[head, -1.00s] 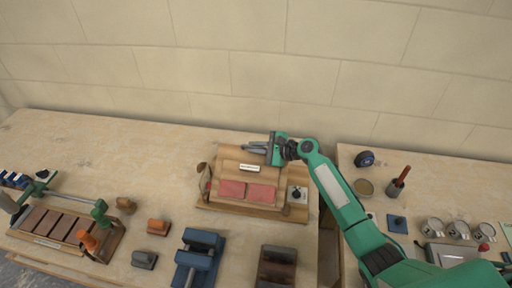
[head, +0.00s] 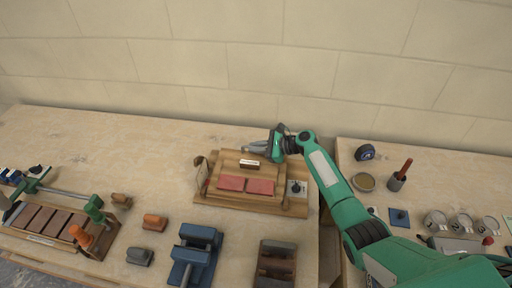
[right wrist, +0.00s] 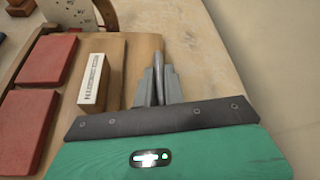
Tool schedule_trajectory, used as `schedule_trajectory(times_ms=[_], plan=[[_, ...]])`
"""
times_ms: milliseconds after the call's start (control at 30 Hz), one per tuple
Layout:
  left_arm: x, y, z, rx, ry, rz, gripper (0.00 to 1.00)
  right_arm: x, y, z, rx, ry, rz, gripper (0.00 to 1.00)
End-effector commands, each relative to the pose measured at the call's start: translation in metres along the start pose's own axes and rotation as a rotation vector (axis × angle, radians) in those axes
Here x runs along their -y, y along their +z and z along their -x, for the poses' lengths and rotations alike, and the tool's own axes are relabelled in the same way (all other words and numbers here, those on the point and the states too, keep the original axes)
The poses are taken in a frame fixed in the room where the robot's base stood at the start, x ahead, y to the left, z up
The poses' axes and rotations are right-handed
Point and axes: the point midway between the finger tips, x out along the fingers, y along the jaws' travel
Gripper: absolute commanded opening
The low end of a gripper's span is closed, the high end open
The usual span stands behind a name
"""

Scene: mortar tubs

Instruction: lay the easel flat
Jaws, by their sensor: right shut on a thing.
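The easel (head: 232,167) is a wooden panel on a wooden base board (head: 240,203) at the right end of the left table. Two red tiles (head: 231,183) and a small white label block (head: 249,163) are on its front. The panel looks low over its base; its exact tilt is hard to tell. My right gripper (head: 257,150) is at the panel's far top edge, shut on it. In the right wrist view its grey fingers (right wrist: 160,85) are close together at the panel's wooden edge (right wrist: 142,62), beside the label block (right wrist: 93,80). My left gripper is out of view.
A black knob on a pale plate (head: 296,187) is at the base's right. A clamp with a tile tray (head: 50,220) is at left. A gap separates the right table, which holds cups (head: 437,220).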

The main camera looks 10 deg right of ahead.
Motion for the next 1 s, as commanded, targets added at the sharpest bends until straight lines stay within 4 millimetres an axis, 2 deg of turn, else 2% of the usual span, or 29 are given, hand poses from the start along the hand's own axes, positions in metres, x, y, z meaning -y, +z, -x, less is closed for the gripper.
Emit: schedule_trajectory(times_ms=[300,867,900,1000], plan=[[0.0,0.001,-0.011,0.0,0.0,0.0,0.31,-0.001,-0.013,-0.005,-0.001,-0.001,0.004,0.0],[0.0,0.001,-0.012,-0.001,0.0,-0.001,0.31,-0.003,-0.017,-0.006,-0.004,0.002,0.002,0.0],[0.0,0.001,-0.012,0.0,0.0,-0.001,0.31,-0.003,-0.018,-0.006,-0.004,0.002,0.001,0.17],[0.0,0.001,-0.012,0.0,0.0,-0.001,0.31,-0.003,-0.017,-0.006,-0.003,0.002,0.002,0.33]])
